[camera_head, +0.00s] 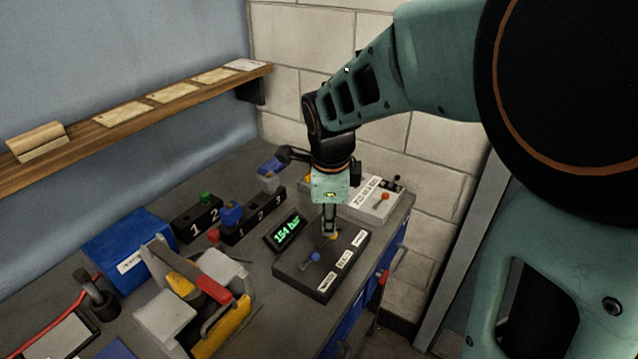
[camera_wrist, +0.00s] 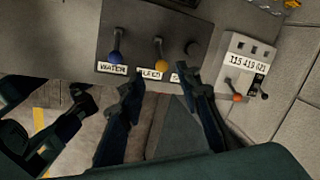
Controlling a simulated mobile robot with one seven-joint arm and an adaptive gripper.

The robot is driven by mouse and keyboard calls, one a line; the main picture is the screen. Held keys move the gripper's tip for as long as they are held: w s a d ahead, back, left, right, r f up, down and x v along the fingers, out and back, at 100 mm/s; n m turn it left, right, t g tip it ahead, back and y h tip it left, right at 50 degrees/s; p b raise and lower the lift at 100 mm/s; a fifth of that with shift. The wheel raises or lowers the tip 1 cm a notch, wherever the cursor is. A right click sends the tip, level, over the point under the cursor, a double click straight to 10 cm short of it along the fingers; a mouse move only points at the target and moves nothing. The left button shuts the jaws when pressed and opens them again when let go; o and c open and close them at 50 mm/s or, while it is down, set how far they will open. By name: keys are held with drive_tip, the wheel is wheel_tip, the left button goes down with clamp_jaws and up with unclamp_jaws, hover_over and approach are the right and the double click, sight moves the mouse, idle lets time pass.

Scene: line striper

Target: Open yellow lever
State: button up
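The yellow lever (camera_head: 335,236) stands on a dark control box (camera_head: 301,278) on the bench, beside a blue lever (camera_head: 315,257). In the wrist view the yellow lever (camera_wrist: 160,67) is the middle control, with the blue lever (camera_wrist: 115,57) to its left and a black knob (camera_wrist: 194,49) to its right. My gripper (camera_head: 329,232) points down at the yellow lever's end of the box, partly covering that area. In the wrist view its fingers (camera_wrist: 163,84) are spread apart with nothing between them, and the yellow ball lies just beyond the gap. Contact is not visible.
A grey box with an orange lever (camera_head: 384,197) stands at the back right. A green-lit display (camera_head: 287,232) sits left of the control box. Numbered black blocks (camera_head: 196,226), a blue box (camera_head: 127,251) and a red-handled clamp device (camera_head: 210,287) crowd the bench's left. A wooden shelf (camera_head: 170,108) is above.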

sight(329, 238)
drive_tip(key=x, duration=1)
drive_tip(key=shift+w+f+p, duration=0.1)
drive_tip(key=shift+f+p, duration=0.2)
drive_tip(key=shift+p, duration=0.1)
clamp_jaws()
